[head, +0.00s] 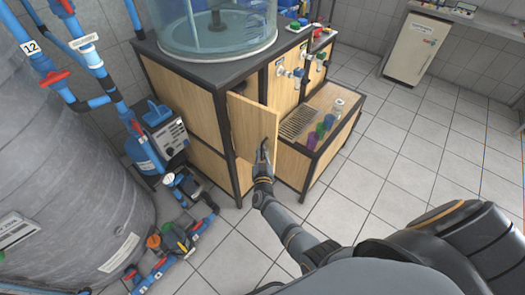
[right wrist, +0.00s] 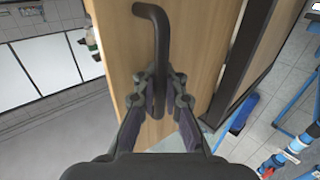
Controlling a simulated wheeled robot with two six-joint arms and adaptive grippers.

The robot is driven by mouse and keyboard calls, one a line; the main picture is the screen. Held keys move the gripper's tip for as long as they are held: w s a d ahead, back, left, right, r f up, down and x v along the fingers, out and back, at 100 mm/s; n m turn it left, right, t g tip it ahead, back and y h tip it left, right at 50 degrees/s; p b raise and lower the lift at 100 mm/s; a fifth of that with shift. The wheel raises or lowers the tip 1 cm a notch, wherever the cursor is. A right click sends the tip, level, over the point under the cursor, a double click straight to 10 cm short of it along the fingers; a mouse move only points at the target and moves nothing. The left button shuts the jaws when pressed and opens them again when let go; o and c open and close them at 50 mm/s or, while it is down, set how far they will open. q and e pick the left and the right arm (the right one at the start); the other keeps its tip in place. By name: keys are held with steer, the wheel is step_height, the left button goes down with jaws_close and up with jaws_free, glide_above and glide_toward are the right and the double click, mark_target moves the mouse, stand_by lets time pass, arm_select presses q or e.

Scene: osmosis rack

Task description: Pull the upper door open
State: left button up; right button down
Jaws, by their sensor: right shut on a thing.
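The upper door (head: 250,128) is a light wooden panel on the front of the black-framed cabinet. It stands partly open, swung out from the frame, with a dark gap (head: 255,84) above and behind it. In the right wrist view the door (right wrist: 200,45) carries a bent black handle (right wrist: 158,45). My right gripper (head: 264,148) is at the door's outer side, and in the right wrist view (right wrist: 160,88) its fingers close around the lower part of the handle. My left gripper is not in view.
A clear cylindrical tank (head: 218,30) stands on the cabinet top. To the right a low tray (head: 318,108) holds several coloured cups. Blue pipes, a pump (head: 160,135) and a large grey tank (head: 60,170) fill the left. The tiled floor (head: 400,150) on the right is clear.

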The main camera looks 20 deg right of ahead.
steer(key=shift+s+f, duration=0.25)
steer(key=c, duration=1.8)
jaws_free()
steer(key=o, duration=0.4)
steer(key=shift+s+d+r, duration=0.1)
steer(key=shift+r, duration=0.05)
steer(key=v, duration=0.7)
steer(key=shift+s, duration=0.15)
